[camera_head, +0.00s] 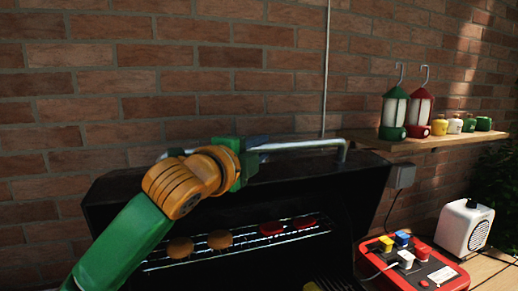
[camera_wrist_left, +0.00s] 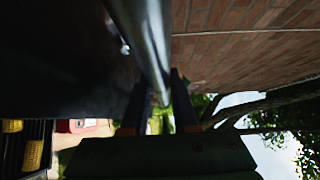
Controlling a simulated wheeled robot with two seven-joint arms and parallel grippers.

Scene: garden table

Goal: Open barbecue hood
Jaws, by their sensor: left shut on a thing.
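The black barbecue hood (camera_head: 362,178) is raised in the head view, with its dark inside and a wire rack (camera_head: 240,240) showing. Its silver bar handle (camera_head: 305,145) runs along the raised top edge, and it also crosses the left wrist view (camera_wrist_left: 148,40). My left gripper (camera_head: 250,158) is at the middle of the handle, shut around the bar. In the left wrist view the bar passes between its two dark fingers (camera_wrist_left: 158,98). The left arm partly covers the hood's left side. My right gripper is in neither view.
Buns (camera_head: 180,247) and red patties (camera_head: 271,228) lie on the rack. A red box with coloured knobs (camera_head: 415,268) and a white speaker-like box (camera_head: 466,228) stand at the right. A wooden shelf (camera_head: 435,143) holds lanterns and small pots. A brick wall (camera_head: 160,70) rises close behind.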

